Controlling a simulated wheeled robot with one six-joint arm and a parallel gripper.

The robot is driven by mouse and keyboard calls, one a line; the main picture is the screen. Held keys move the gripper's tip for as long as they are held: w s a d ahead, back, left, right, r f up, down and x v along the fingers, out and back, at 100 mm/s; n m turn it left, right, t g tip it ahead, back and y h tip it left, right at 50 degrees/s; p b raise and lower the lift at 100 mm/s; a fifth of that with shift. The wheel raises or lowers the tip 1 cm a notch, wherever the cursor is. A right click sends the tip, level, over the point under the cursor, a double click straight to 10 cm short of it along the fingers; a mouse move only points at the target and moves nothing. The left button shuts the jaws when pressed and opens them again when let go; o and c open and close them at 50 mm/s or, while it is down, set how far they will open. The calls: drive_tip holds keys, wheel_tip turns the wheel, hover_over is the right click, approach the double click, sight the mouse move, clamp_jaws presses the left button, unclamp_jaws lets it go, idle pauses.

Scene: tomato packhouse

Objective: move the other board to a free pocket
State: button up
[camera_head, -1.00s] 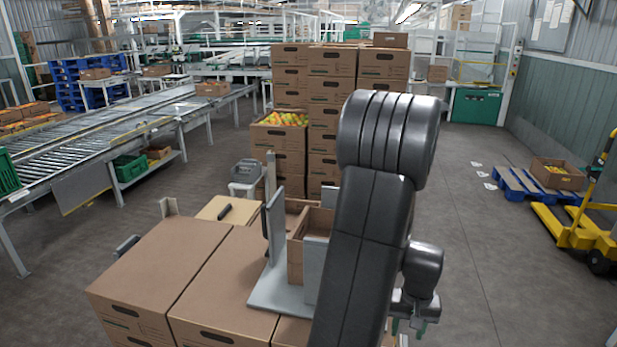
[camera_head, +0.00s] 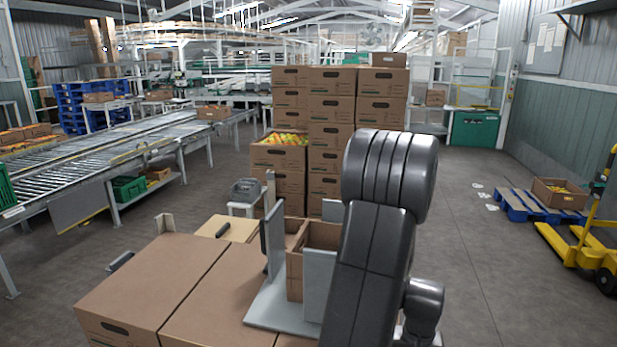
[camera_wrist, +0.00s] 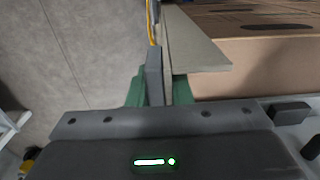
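A grey fixture with a flat base plate (camera_head: 262,313) sits on top of the cartons in the head view. A tall grey board (camera_head: 275,232) stands upright at its left, and a lower grey board (camera_head: 319,280) stands at its front right. An open brown carton (camera_head: 294,272) stands between them. In the wrist view, green fingers of my gripper (camera_wrist: 157,92) lie on both sides of an upright grey slab (camera_wrist: 154,72) seen edge-on. Whether they press on it is unclear. A pale grey plate (camera_wrist: 198,45) lies just right. My arm hides the fixture's right side.
Closed cartons (camera_head: 150,285) fill the front left. A tall carton stack (camera_head: 332,130) stands behind the fixture. A roller conveyor (camera_head: 100,165) runs along the left. A blue pallet (camera_head: 515,205) and yellow pallet truck (camera_head: 570,250) stand right. The floor (camera_head: 480,270) between is clear.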

clamp_jaws()
drive_tip(key=shift+s+d+r, duration=0.1)
drive_tip(key=shift+s+r, duration=0.1)
idle(0.5)
wheel_tip(320, 180, up, 15)
drive_tip(key=p, duration=1.1)
drive_tip(key=shift+f, duration=0.15)
idle(0.7)
drive_tip(key=shift+s+d, duration=0.1)
drive_tip(key=s+d, duration=0.5)
drive_tip(key=s, duration=0.4)
drive_tip(key=shift+d+r, duration=0.2)
drive_tip(key=shift+r, duration=0.25)
idle(0.3)
